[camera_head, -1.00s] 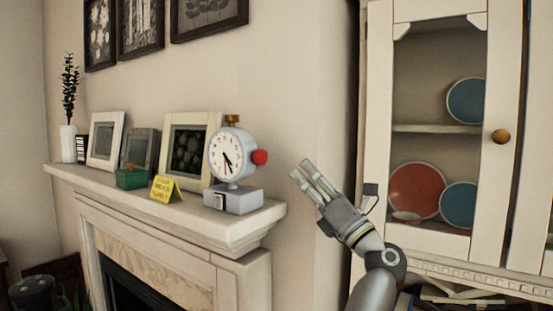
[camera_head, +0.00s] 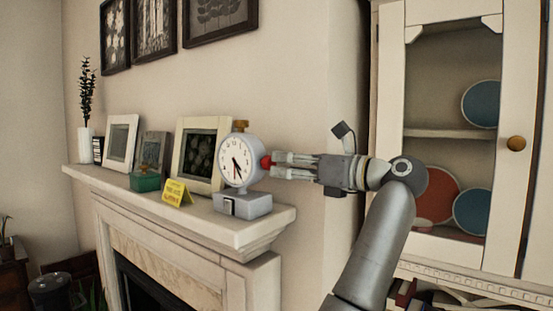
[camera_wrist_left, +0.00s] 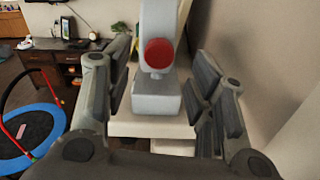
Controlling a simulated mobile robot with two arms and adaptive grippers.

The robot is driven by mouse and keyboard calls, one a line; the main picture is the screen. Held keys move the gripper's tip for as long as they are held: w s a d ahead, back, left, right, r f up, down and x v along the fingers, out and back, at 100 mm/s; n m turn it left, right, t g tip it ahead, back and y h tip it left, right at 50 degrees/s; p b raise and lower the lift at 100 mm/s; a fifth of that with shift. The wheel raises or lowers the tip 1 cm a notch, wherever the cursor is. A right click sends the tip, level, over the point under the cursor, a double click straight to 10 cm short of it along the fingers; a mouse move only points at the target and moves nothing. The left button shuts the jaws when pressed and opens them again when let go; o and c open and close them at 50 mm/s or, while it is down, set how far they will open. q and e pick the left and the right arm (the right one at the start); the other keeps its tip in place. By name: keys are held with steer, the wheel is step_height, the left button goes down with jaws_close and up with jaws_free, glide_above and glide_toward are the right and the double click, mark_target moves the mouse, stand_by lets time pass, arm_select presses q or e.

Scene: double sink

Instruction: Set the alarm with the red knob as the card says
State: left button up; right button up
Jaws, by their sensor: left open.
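A grey alarm clock (camera_head: 243,203) with a white dial (camera_head: 236,160) stands upright near the right end of the mantel. Its hands point to the lower right and downward; one is red. The red knob (camera_head: 266,161) sticks out of its right side. The yellow folded card (camera_head: 176,192) stands left of the clock; its writing is too small to read. My left gripper (camera_head: 276,165) is open, level with the knob, fingertips pointing at it. In the left wrist view the knob (camera_wrist_left: 158,53) lies between the spread fingers; whether they touch it I cannot tell. My right gripper is out of view.
The mantel (camera_head: 110,183) also bears picture frames (camera_head: 122,142), a green box (camera_head: 144,181) and a white vase (camera_head: 85,146) with a dark plant. A white cabinet (camera_head: 390,100) with plates stands at the right. The wall is close behind the clock.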

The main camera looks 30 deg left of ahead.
mark_target(272, 163)
arm_select(q)
steer(key=a+p, duration=0.1)
steer(key=a, duration=0.3)
steer(key=shift+w, duration=0.15)
steer(key=c, duration=1)
steer(key=shift+n+b, duration=0.3)
steer(key=shift+n, duration=0.1)
steer(key=shift+f+n+b, duration=0.1)
steer(key=shift+n+b, duration=0.25)
steer(key=shift+n, duration=0.55)
steer(key=shift+n+b, duration=0.35)
steer(key=shift+n, duration=1.25)
